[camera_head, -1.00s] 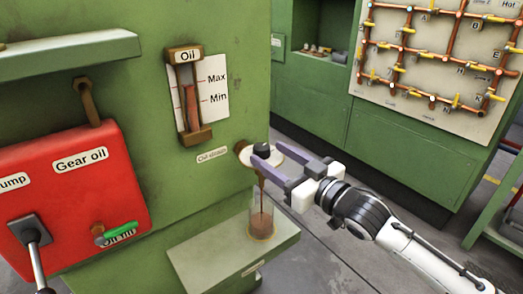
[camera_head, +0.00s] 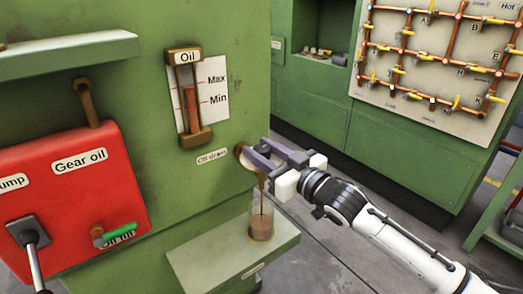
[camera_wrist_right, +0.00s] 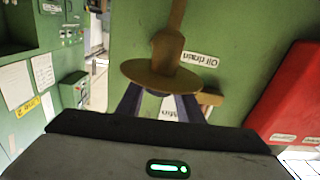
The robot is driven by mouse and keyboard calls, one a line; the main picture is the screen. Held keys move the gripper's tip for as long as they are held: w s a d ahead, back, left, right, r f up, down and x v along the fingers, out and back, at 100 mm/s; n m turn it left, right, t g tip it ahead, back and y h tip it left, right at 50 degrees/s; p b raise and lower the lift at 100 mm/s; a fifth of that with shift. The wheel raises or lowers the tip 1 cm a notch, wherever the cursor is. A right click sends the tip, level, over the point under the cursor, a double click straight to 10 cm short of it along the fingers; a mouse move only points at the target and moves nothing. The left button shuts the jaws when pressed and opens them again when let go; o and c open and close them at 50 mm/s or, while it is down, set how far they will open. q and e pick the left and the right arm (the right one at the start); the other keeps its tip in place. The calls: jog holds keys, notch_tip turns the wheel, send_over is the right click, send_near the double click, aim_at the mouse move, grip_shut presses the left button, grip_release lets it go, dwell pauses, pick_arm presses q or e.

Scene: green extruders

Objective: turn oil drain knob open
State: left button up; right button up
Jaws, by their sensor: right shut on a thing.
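The oil drain knob (camera_head: 253,166) is on the green machine's side, right of the "Oil drain" label (camera_head: 212,157). My right gripper (camera_head: 262,154) is shut on the knob, its purple fingers covering much of it. In the right wrist view the brass drain disc (camera_wrist_right: 162,76) and pipe show beyond the fingers (camera_wrist_right: 160,104); the disc hides the fingertips. Brown oil (camera_head: 262,196) runs from the drain into a clear glass (camera_head: 262,224), which holds some brown oil. My left gripper is not in view.
The glass stands on a green shelf (camera_head: 205,267) below the drain. An oil gauge (camera_head: 190,98) with Max and Min marks is above left. A red gear oil box (camera_head: 75,190) is at left. A pipe board (camera_head: 440,60) hangs at back right.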

jog(key=shift+s+a+r+t+h+p, duration=0.2)
jog(key=shift+a+t+h+p, duration=0.15)
jog(key=shift+t+h+p, duration=0.05)
jog(key=shift+m+h, duration=0.3)
jog(key=shift+m, duration=0.3)
jog(key=shift+w+d+m+t+h+p, duration=0.1)
jog(key=shift+m+t+h+p, duration=0.35)
jog(key=shift+m+t+h, duration=0.45)
jog(key=shift+d+h, duration=0.1)
jog(key=shift+h, duration=0.3)
jog(key=shift+f, duration=0.1)
jog(key=o, duration=1.1)
jog(key=shift+d, duration=0.1)
jog(key=shift+c, duration=0.2)
jog(key=shift+f, duration=0.1)
